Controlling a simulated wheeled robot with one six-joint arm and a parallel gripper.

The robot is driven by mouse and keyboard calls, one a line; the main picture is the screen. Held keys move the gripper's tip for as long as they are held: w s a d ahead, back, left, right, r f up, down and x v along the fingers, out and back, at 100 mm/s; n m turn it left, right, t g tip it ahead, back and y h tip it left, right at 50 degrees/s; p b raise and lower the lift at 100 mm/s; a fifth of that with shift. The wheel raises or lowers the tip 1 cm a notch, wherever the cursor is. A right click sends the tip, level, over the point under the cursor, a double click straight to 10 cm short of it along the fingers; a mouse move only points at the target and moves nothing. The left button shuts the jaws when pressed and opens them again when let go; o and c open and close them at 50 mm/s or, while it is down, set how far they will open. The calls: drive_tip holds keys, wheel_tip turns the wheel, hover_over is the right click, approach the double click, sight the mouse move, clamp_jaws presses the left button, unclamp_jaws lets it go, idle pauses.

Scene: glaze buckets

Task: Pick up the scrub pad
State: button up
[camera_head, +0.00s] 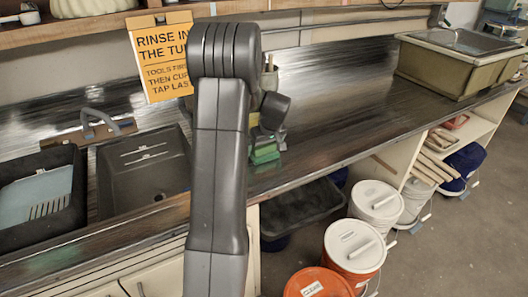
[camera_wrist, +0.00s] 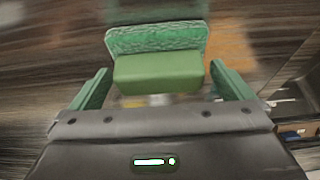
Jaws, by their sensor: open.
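The scrub pad (camera_wrist: 155,40) is a green, rough-textured slab with a smoother, lighter green block on it. In the wrist view it lies straight ahead of my gripper (camera_wrist: 159,69), with the lighter block at the opening between the two green fingers. The fingers are spread apart, with a gap on each side of the block, and nothing is clamped. In the head view the scrub pad (camera_head: 265,152) shows as a small green patch on the counter, just right of my arm. My arm hides part of it and most of my gripper.
A dark sink basin (camera_head: 145,170) and a black tub (camera_head: 40,195) are left of my arm. An orange sign (camera_head: 160,60) stands behind. The counter (camera_head: 330,100) is clear to the right, up to a tan tub (camera_head: 455,65). Several buckets (camera_head: 355,247) stand below the counter.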

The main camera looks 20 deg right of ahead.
drive_tip(key=c, duration=0.7)
drive_tip(key=shift+r, duration=0.15)
wheel_tip(320, 180, up, 10)
drive_tip(key=shift+f+b, duration=0.1)
drive_tip(key=shift+b, duration=0.65)
drive_tip(key=shift+o, duration=0.6)
drive_tip(key=shift+c, duration=0.2)
drive_tip(key=shift+s, duration=0.1)
